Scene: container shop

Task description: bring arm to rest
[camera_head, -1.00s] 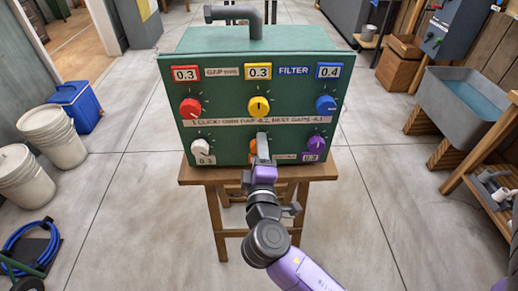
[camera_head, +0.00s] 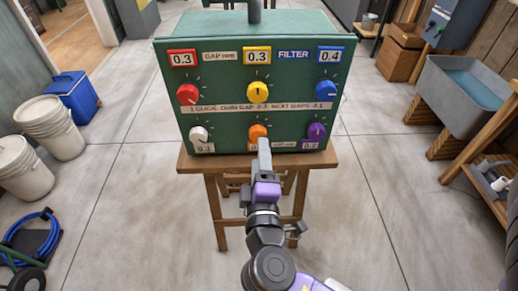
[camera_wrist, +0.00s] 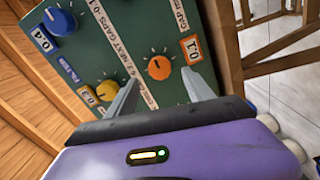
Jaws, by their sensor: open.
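My gripper (camera_head: 264,147) is in front of the lower middle of a green control box (camera_head: 300,70), below its orange knob (camera_head: 257,131). In the wrist view its two fingers stand apart with nothing between them (camera_wrist: 160,82). The orange knob (camera_wrist: 158,68) shows beyond the fingertips, with a 0.1 label (camera_wrist: 191,49) beside it. In the head view my gripper partly hides that label. My arm reaches up from the bottom of the head view.
The box stands on a wooden stool (camera_head: 222,205). It also bears red (camera_head: 187,94), yellow (camera_head: 257,92), blue (camera_head: 326,92), white (camera_head: 198,133) and purple (camera_head: 316,131) knobs. Buckets (camera_head: 57,132) and a blue cooler (camera_head: 74,95) stand left, a grey sink (camera_head: 470,95) right. Floor between is clear.

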